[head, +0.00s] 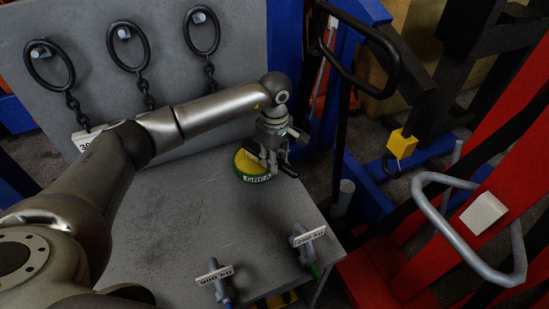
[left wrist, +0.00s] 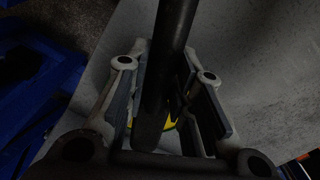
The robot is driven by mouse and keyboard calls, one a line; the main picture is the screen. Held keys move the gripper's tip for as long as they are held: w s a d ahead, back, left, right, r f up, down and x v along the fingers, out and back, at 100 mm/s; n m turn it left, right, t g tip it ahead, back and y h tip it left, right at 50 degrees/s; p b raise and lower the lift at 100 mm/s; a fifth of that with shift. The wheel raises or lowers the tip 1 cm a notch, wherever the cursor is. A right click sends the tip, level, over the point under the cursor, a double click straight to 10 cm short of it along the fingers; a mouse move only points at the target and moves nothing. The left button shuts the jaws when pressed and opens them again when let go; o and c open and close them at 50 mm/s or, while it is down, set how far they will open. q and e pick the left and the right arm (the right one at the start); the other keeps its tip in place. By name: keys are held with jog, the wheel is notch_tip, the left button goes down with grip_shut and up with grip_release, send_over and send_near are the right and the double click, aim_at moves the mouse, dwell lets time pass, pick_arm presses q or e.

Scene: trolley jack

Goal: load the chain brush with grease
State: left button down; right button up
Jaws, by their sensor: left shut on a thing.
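The grease tin (head: 256,178), round with a yellow top and a green side lettered "GREA", stands on the grey bench near its right edge. My left gripper (head: 275,158) is directly over the tin's right side, pointing down. In the left wrist view my left gripper (left wrist: 165,110) is shut on a dark, rod-like handle (left wrist: 172,45), which looks like the chain brush's. A bit of yellow tin shows beyond the fingers. The brush's bristle end is hidden, so I cannot tell whether it touches the grease. My right gripper is not in view.
The grey bench (head: 190,215) is mostly clear. Tags "900 kg" (head: 214,275) and "250 kg" (head: 309,237) stand at its front. Chains with rings (head: 126,45) hang on the back panel. Blue and red lifting equipment (head: 480,190) crowds the right.

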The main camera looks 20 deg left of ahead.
pick_arm(q)
jog(key=shift+f+b, duration=0.65)
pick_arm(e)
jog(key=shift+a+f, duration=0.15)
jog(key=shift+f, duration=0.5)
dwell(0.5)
pick_arm(q)
jog(key=shift+r, duration=0.1)
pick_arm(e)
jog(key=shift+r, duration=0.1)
pick_arm(q)
jog(key=shift+r+p, duration=1.7)
jog(key=shift+r, duration=1.75)
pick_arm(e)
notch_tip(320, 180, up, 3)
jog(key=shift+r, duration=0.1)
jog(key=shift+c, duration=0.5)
pick_arm(q)
jog(key=s+d+r+m, duration=0.2)
jog(key=s+m, duration=0.5)
jog(key=s, duration=0.2)
jog(key=s+d+r+m, duration=0.2)
jog(key=s+r+m, duration=0.1)
jog(key=s+m, duration=0.4)
jog(key=s, duration=0.2)
jog(key=shift+s+m, duration=0.3)
